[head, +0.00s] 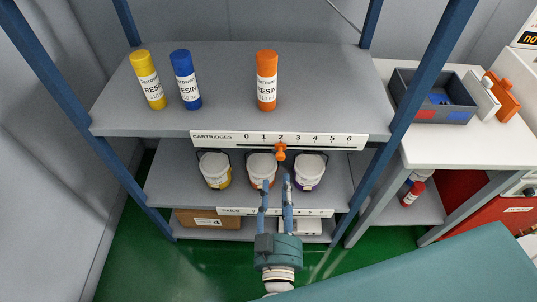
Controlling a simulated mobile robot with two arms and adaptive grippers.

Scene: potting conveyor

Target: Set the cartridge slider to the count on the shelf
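Three resin cartridges stand upright on the upper shelf (220,80): a yellow one (149,81), a blue one (186,80) and, apart to the right, an orange one (266,80). The white "CARTRIDGES" scale (225,138) on the shelf's front edge runs from 0 to 6. Its orange slider (280,152) sits under the 2. My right gripper (276,181) is open and empty, its fingers pointing up toward the slider from below, apart from it in the picture. My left gripper is not in view.
Three white-lidded pails (214,170) stand on the lower shelf, partly behind my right fingers. A "PAILS" scale (230,211) lies below them, partly hidden by my gripper. A white table (450,150) with a grey bin (432,96) stands at right.

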